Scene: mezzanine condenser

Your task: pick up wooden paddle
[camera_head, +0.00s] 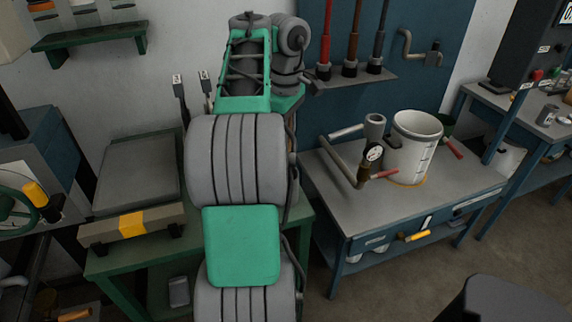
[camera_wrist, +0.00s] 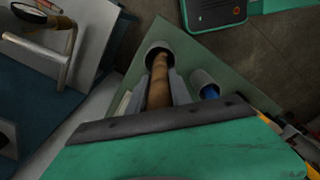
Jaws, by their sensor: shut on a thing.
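The wooden paddle (camera_wrist: 159,82) shows in the wrist view as a brown rod. Its far end meets a dark round opening in a grey cylinder; whether it sits inside the opening or only lines up with it, I cannot tell. My gripper (camera_wrist: 160,92) has its two grey fingers on either side of the rod, shut on it. The rest of the paddle is hidden behind the green gripper body. In the head view my arm hides the gripper and paddle.
A second grey cylinder (camera_wrist: 204,84) with something blue stands beside the rod. In the head view, a white bucket (camera_head: 413,146) and a pipe with a gauge (camera_head: 374,153) stand on the blue workbench (camera_head: 458,186). A grey scale-like plate (camera_head: 138,173) is at left.

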